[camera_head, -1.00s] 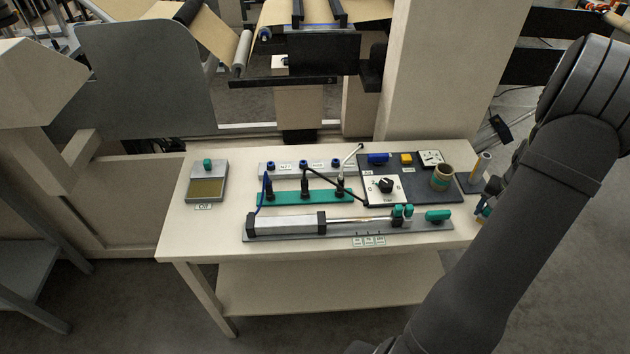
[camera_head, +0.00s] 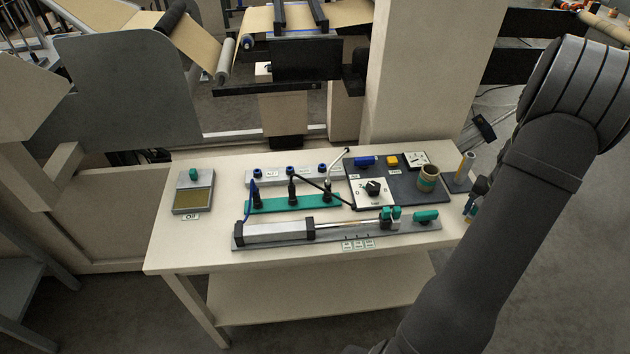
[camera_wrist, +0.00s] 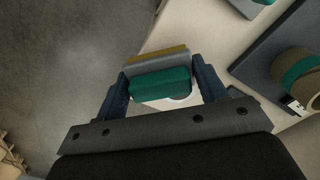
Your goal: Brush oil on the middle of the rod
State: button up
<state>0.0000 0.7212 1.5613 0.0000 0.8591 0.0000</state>
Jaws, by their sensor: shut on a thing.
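My gripper (camera_wrist: 163,90) is shut on a brush with a teal handle (camera_wrist: 160,85), a grey ferrule and a yellowish bristle edge (camera_wrist: 158,55). In the head view my gripper is mostly hidden behind my arm, at the table's right edge. The shiny rod (camera_head: 348,221) runs horizontally out of the grey cylinder (camera_head: 272,231) on a grey base near the table's front. The oil tray (camera_head: 193,200), with a dark yellow pad and a teal knob, stands at the table's left, far from the brush.
Behind the rod are a teal strip with black fittings (camera_head: 292,203) and hoses. A dark panel (camera_head: 402,193) carries a dial and a brown roll with a teal band (camera_head: 428,178). A tube (camera_head: 465,167) stands at the right. The table (camera_head: 222,180) is clear around the oil tray.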

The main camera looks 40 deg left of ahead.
jog(key=shift+m, duration=0.9)
jog(key=r, duration=0.2)
jog(key=w+a+r, duration=0.1)
jog(key=r, duration=0.3)
jog(key=shift+w+a+r, duration=0.2)
jog(key=shift+w, duration=0.1)
jog(key=shift+s+a+r, duration=0.1)
jog(key=shift+a+r, duration=0.85)
jog(key=s+a+r, duration=0.1)
jog(key=s+a, duration=0.1)
jog(key=a, duration=0.3)
jog(key=n, duration=1.1)
send_near(334, 225)
jog(key=shift+w+f, duration=0.1)
jog(key=shift+w, duration=0.1)
jog(key=shift+s+f, duration=0.25)
jog(key=shift+f, duration=2.3)
jog(key=shift+f, duration=0.5)
